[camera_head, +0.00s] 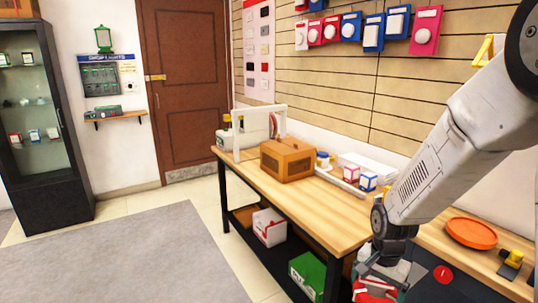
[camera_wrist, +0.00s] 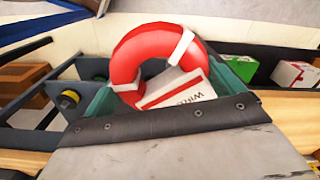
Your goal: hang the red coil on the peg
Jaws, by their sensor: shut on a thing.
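The red coil (camera_wrist: 128,70) is a thick ring with white bands and a white label card with a red stripe. In the wrist view it stands between the teal fingers of my gripper (camera_wrist: 166,84), which is shut on it. Its lower part is hidden behind the dark lip of the gripper. In the head view my gripper (camera_head: 384,272) is at the bottom, with part of the red coil (camera_head: 374,292) below it, cut by the frame edge. A yellow knob on a dark base (camera_head: 514,258) lies at right; I cannot tell if it is the peg.
The wooden workbench (camera_head: 325,205) carries an orange box (camera_head: 287,159), a white frame (camera_head: 250,118), small boxes (camera_head: 368,181) and an orange dish (camera_head: 470,232). A green box (camera_head: 308,271) is on the lower shelf. Coloured packs hang on the slatted wall. The grey mat (camera_head: 120,260) is clear.

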